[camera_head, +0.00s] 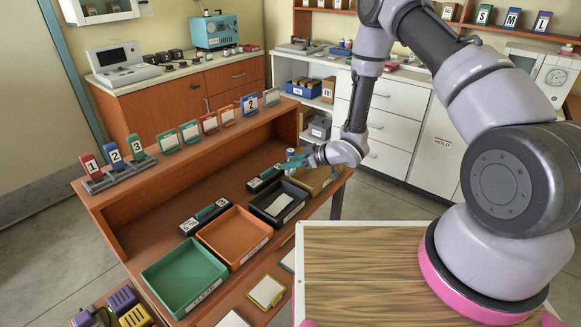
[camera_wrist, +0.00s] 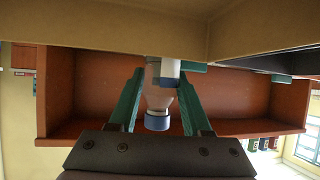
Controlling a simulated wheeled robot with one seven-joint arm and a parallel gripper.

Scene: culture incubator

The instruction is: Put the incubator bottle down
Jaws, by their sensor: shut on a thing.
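The incubator bottle is small and white with a blue cap (camera_wrist: 157,123). In the wrist view its pale body (camera_wrist: 158,98) lies between the two teal fingers of my gripper (camera_wrist: 160,78), which is shut on it. In the head view the bottle (camera_head: 291,155) shows small at the end of my gripper (camera_head: 294,164), over the far right part of the brown workbench (camera_head: 140,215). It is close behind the black tray (camera_head: 262,207) and the tan tray (camera_head: 328,183). I cannot tell whether its base touches anything.
An orange tray (camera_head: 236,232) and a green tray (camera_head: 183,277) stand left of the black tray. Low dark holders (camera_head: 263,180) lie behind the trays. Numbered cards (camera_head: 115,155) and several coloured frames line the raised back ledge. A wooden-topped surface (camera_head: 360,270) is at the front right.

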